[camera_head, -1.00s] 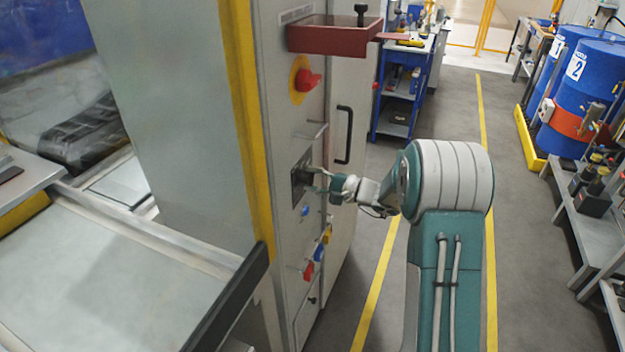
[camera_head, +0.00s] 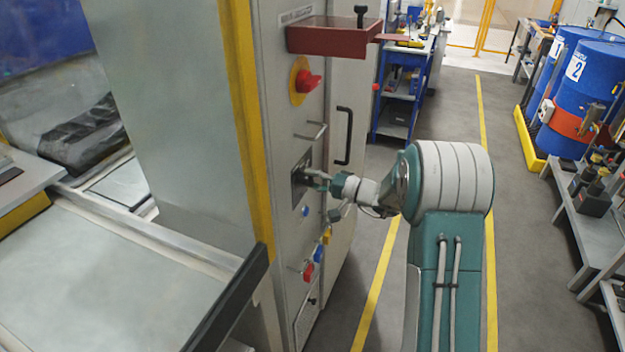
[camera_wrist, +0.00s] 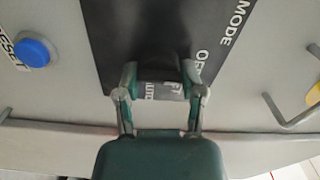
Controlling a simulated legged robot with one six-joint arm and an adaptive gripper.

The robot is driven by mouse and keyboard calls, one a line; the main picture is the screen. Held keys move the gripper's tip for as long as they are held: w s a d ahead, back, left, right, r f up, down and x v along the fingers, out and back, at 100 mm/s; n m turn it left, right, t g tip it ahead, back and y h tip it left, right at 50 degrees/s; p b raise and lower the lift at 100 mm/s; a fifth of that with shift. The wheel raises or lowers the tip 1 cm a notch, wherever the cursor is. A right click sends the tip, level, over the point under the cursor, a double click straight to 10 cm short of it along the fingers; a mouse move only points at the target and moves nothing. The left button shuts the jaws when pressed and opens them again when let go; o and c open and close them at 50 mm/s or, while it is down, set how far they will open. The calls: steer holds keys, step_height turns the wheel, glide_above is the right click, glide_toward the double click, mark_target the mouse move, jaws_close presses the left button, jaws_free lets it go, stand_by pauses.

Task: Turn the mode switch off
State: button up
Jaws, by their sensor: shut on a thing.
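The mode switch has a black plate (camera_wrist: 100,40) with white lettering: MODE, part of OFF and AUTO can be read in the wrist view. The plate (camera_head: 297,193) also shows on the cabinet front in the head view. The dark knob (camera_wrist: 158,60) stands at the middle of the plate, between my fingertips, and is hard to make out against it. My gripper (camera_wrist: 160,76) is shut on the knob, one finger on either side. In the head view my gripper (camera_head: 312,179) reaches the plate from the right. The knob's exact pointing direction is unclear.
A blue RESET button (camera_wrist: 34,51) sits beside the plate. A red rotary handle (camera_head: 308,82) on yellow and a dark red box (camera_head: 325,38) are above. A metal bar handle (camera_head: 312,131) and a black door handle (camera_head: 344,135) stick out nearby. The aisle floor is clear.

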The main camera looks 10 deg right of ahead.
steer(key=shift+s+f, duration=0.1)
steer(key=shift+f, duration=0.25)
steer(key=o, duration=1.1)
steer(key=shift+a, duration=0.1)
steer(key=shift+r, duration=0.1)
steer(key=v, duration=1.2)
